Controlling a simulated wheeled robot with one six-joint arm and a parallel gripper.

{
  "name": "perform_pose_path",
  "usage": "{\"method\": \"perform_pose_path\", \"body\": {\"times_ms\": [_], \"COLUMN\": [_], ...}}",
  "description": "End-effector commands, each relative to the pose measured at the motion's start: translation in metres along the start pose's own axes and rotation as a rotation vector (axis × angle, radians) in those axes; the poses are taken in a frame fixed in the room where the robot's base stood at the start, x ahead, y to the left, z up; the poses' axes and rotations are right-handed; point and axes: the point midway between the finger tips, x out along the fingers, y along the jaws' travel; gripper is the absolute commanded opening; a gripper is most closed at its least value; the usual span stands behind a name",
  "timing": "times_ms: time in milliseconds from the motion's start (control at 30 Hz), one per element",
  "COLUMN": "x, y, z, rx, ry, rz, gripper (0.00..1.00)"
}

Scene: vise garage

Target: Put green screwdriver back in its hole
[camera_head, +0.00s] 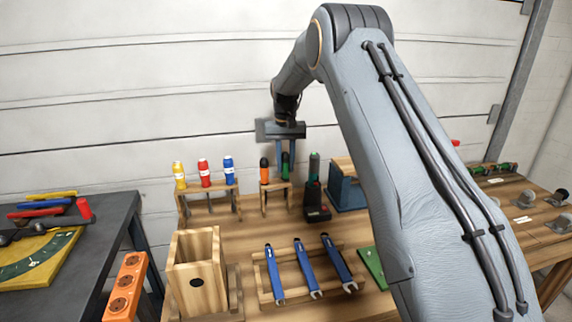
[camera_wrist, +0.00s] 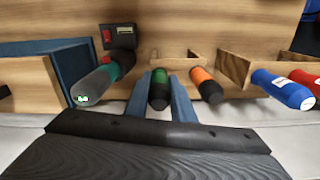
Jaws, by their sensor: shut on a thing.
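The green screwdriver (camera_wrist: 160,90) is upright between the two fingers of my gripper (camera_wrist: 163,100), which is shut on its handle. In the head view the green handle (camera_head: 285,165) shows at the fingers of my gripper (camera_head: 286,160), over the right part of a small wooden holder (camera_head: 265,202). An orange-handled screwdriver (camera_head: 264,171) stands in the left part of that holder, and it also shows in the wrist view (camera_wrist: 206,85). The screwdriver's shaft and the hole are hidden, so I cannot tell how deep it sits.
A dark and green tool in a black base (camera_head: 316,212) stands close right, beside a blue-sided wooden box (camera_head: 346,192). Yellow, red and blue bottle-like handles (camera_head: 204,173) stand in a rack at left. Blue wrenches (camera_head: 307,267) and an open wooden box (camera_head: 197,275) are in front.

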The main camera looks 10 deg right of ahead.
Motion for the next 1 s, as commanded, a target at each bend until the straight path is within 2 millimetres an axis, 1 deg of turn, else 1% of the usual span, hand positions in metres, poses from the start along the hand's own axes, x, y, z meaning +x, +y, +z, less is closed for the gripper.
{"method": "perform_pose_path", "body": {"times_ms": [700, 1000], "x": [0.010, 0.011], "y": [0.000, 0.000], "z": [0.000, 0.000], "rx": [0.000, 0.000], "ry": [0.000, 0.000], "rz": [0.000, 0.000], "gripper": [0.00, 0.00]}}
